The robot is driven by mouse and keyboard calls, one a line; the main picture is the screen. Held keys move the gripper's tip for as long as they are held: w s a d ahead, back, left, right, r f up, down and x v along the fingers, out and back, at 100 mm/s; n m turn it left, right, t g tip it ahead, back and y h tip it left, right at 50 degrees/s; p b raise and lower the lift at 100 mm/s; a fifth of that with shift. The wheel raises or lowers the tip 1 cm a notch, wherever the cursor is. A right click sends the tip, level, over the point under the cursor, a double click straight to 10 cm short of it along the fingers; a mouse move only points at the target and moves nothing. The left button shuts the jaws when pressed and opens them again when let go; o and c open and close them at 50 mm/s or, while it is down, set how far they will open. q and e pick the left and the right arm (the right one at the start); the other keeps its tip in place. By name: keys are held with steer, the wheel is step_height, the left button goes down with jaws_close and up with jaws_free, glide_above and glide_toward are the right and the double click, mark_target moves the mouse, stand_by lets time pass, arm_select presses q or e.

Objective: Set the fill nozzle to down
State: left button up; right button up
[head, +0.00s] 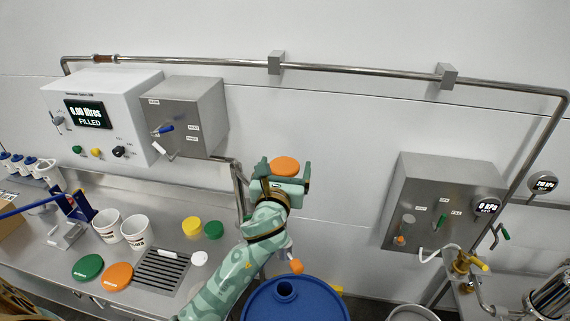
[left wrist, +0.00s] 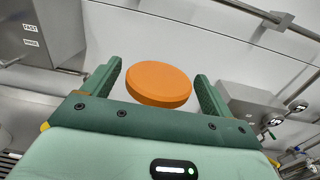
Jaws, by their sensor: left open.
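My left gripper (head: 282,170) is open, its two fingers spread on either side of a round orange disc (head: 285,164). In the left wrist view the disc (left wrist: 158,84) shows between the fingers, with a gap on each side. I cannot tell whether it is the top of the fill nozzle. Below my left arm, a grey part with an orange tip (head: 296,267) shows just above the blue drum (head: 252,304) and its dark round opening. My arm hides what lies between the disc and this tip. My right gripper is not in view.
A grey control box (head: 182,112) with a blue lever and a white display box (head: 90,112) reading "FILLED" stand left. The steel bench (head: 60,262) holds white tubs and coloured lids. Another grey box (head: 440,190) is on the right. A pipe runs along the wall.

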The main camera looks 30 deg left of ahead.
arm_select(q)
steer(key=shift+w+a, duration=0.1)
steer(key=shift+w, duration=0.3)
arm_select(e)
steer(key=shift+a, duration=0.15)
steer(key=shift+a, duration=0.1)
arm_select(q)
steer(key=c, duration=1.4)
step_height(320, 180, down, 26)
steer(key=b, duration=1.7)
steer(key=shift+s+f+b, duration=0.1)
steer(key=shift+f+b, duration=0.05)
steer(key=shift+b, duration=0.15)
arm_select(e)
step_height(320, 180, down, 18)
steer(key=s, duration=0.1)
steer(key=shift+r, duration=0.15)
arm_select(q)
steer(key=shift+f, duration=0.1)
steer(key=o, duration=1.4)
